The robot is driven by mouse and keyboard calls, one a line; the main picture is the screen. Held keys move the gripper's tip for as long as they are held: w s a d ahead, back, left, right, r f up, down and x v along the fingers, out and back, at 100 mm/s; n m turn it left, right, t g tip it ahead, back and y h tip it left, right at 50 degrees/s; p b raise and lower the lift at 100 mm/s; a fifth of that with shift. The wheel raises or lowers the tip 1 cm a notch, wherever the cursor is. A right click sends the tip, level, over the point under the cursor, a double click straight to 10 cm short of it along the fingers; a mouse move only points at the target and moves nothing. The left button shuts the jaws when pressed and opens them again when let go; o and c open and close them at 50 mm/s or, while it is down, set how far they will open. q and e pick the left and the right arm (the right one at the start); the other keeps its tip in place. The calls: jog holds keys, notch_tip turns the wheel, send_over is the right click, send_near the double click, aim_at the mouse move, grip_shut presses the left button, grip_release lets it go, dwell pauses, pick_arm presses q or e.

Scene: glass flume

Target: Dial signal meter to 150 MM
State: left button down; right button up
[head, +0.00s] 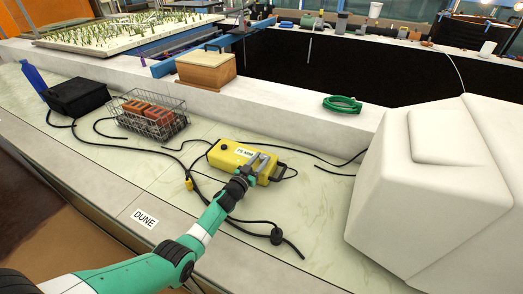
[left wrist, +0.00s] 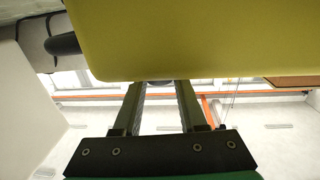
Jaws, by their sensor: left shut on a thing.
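The signal meter (head: 228,157) is a yellow box lying on the pale counter, with a small white display reading in MM whose digits are too small to read surely. A dark round part sits at its left end and a dark handle loop at its right. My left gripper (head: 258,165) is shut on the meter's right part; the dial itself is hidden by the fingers. In the left wrist view the yellow meter body (left wrist: 200,35) fills the top, and the fingers (left wrist: 163,88) reach up behind its edge. My right gripper is in neither view.
A wire basket (head: 150,122) with orange bricks and a black box (head: 78,98) stand to the left. Black cables (head: 250,228) lie around the meter. A large white block (head: 430,190) stands at right. A wooden box (head: 206,72) and green coil (head: 342,104) sit on the ledge behind.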

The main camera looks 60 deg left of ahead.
pick_arm(q)
jog(key=shift+s+a+r+m+t+h+p, duration=0.1)
jog(key=shift+a+r+m+t+h+p, duration=0.2)
jog(key=shift+r+m+h+p, duration=0.15)
jog(key=shift+f+m+t+h, duration=0.35)
jog(key=shift+m+h, duration=0.1)
jog(key=shift+h, duration=0.2)
jog(key=m+h+b, duration=0.1)
jog(key=b, duration=0.1)
jog(key=m+t+h+b, duration=0.1)
jog(key=h+b, duration=0.1)
jog(key=f+m+h+b, duration=0.1)
jog(key=h+b, duration=0.1)
jog(key=shift+s+a+m+b, duration=0.1)
jog(key=shift+a+m+b, duration=0.15)
jog(key=shift+m+b, duration=0.05)
jog(key=m+h+b, duration=0.1)
jog(key=h+b, duration=0.2)
jog(key=b, duration=0.3)
jog(key=m+h+b, duration=0.2)
jog(key=h+b, duration=0.1)
jog(key=b, duration=0.3)
jog(key=shift+a+r+b, duration=0.15)
jog(key=shift+b, duration=0.25)
jog(key=shift+r+m+b, duration=0.25)
jog(key=shift+m+b, duration=0.05)
jog(key=shift+b, duration=0.15)
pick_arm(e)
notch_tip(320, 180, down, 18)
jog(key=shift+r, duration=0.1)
